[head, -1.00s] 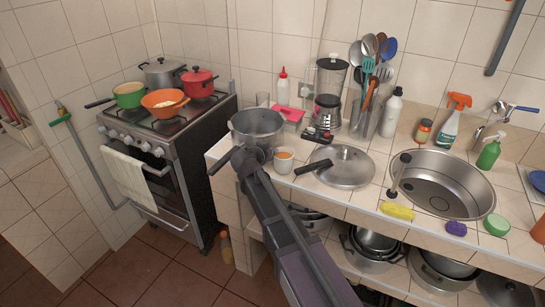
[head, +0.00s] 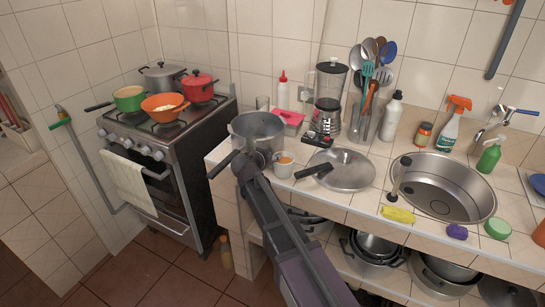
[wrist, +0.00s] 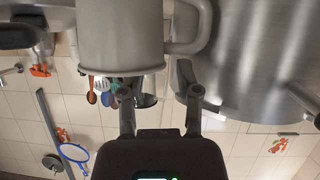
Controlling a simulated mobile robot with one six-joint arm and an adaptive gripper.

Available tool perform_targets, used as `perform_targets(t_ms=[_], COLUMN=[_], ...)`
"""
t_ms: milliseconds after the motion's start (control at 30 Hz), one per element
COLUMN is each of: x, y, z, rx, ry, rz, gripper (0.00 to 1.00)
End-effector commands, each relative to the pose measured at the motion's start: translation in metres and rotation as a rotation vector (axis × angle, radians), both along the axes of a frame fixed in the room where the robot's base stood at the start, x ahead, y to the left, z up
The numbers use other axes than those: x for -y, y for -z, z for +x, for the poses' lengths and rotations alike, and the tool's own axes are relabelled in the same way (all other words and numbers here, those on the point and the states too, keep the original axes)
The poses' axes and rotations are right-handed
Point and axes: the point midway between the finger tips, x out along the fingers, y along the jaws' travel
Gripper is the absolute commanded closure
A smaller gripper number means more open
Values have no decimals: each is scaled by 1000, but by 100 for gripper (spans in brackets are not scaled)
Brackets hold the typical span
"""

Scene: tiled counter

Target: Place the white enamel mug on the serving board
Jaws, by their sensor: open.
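The white enamel mug (head: 284,164) stands on the tiled counter beside the steel pot, with something orange-brown showing in its top. In the wrist view the mug (wrist: 120,38) is large and close, with its handle at its right side. My gripper (wrist: 158,92) is open, its two fingers apart, with the mug and its handle just beyond the tips. I see nothing held. In the head view my gripper (head: 262,157) is between the pot and the mug, partly hidden by my own arm. I cannot make out a serving board in either view.
The steel pot (head: 257,128) stands close to the mug and my gripper. A blender (head: 328,98) stands behind, and the sink (head: 440,190) is to the right. The stove (head: 170,125) is on the left.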

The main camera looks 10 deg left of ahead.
Motion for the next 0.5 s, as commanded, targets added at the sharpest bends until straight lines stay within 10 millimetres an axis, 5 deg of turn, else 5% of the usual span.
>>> perform_targets(t_ms=[267,500], x=[0,-8], y=[-5,-17], z=[0,-24], rx=[0,0], ry=[0,-1], rz=[0,0], gripper=[57,57])
